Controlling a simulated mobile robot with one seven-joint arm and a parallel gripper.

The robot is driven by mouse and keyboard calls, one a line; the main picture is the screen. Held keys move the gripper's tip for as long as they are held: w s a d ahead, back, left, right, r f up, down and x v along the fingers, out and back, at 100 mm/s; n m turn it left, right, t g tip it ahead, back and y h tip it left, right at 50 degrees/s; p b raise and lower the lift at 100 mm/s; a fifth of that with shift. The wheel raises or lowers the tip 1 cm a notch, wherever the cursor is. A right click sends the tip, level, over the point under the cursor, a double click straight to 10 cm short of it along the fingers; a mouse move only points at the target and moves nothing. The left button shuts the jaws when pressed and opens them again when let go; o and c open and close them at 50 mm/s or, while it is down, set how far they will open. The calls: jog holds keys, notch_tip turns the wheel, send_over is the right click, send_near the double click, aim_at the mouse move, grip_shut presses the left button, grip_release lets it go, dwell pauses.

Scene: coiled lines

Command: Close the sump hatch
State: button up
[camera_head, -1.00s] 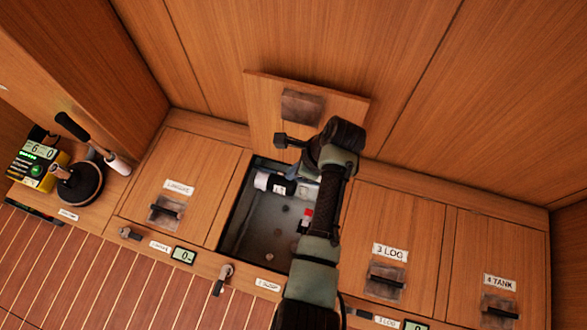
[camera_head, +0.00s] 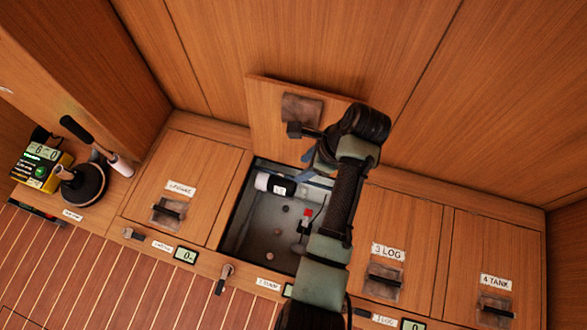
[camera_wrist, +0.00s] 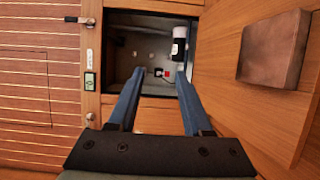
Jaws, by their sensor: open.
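The sump hatch (camera_head: 262,125) stands raised behind its opening, leaning near the back wall. It has a dark metal plate (camera_head: 302,108) on its face; the plate also shows at the right in the wrist view (camera_wrist: 272,48). The open sump (camera_head: 268,225) is a grey well holding a white and black cylinder (camera_head: 275,184) and a small red-topped part (camera_head: 306,215). My gripper (camera_wrist: 155,85) is open and empty, its two blue fingers pointing toward the well in the wrist view.
Shut hatches labelled 3 LOG (camera_head: 395,225) and 4 TANK (camera_head: 493,265) lie to the right, and another shut hatch (camera_head: 185,180) to the left. A latch handle (camera_head: 223,280) is on the front ledge.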

jog(key=v, duration=0.6)
jog(key=shift+f+p, duration=0.1)
jog(key=shift+p, duration=0.25)
